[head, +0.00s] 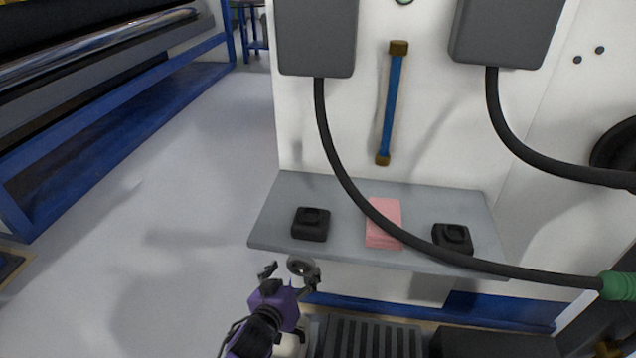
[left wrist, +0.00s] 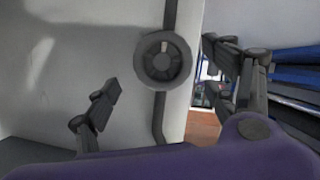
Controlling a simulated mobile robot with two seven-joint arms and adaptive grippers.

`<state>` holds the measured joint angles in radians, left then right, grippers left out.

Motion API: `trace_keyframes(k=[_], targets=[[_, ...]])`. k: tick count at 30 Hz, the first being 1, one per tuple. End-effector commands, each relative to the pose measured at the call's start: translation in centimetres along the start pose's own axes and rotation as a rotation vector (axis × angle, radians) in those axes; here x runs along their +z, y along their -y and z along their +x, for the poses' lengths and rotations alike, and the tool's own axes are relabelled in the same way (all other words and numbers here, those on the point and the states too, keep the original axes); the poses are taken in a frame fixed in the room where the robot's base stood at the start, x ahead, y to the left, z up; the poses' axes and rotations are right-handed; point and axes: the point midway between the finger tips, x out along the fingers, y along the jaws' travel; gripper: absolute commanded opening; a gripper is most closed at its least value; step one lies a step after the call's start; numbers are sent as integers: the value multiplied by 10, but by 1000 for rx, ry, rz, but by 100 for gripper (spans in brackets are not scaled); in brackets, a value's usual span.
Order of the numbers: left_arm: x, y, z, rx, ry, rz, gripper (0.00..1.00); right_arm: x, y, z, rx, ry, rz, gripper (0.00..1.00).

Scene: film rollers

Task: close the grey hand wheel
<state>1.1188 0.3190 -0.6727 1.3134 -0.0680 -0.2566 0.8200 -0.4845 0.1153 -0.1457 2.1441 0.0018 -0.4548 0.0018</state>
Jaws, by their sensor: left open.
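The grey hand wheel (left wrist: 165,60) is a round wheel with a dark hub and a light mark. In the left wrist view it stands in front of a dark vertical pipe by the edge of a white panel. My left gripper (head: 289,275) has a purple body and dark fingers. It is open, with one finger on each side of the wheel in the left wrist view. I see no clear contact. My right gripper is not in view.
A grey shelf (head: 270,226) holds two black devices (head: 310,223) (head: 453,238) and a pink block (head: 384,222). A black hose (head: 340,160) hangs across the shelf. Blue-framed roller machinery (head: 110,115) stands at the left. The floor (head: 150,200) between is clear.

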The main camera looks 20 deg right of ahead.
Motion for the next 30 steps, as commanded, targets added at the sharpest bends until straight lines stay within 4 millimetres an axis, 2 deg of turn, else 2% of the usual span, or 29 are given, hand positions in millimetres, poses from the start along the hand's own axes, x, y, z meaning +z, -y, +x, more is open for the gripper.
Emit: trace_keyframes(k=[1,3,9,13,21,30], targets=[[4,1,11,0,1,-1,78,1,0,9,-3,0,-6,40],[5,1,23,1,2,0,78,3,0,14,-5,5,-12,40],[4,1,48,0,1,1,78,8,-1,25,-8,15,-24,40],[2,1,55,-1,1,0,78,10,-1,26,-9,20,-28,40],[1,0,56,-1,0,1,77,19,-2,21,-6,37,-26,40],[1,0,55,0,0,1,38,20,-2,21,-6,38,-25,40]])
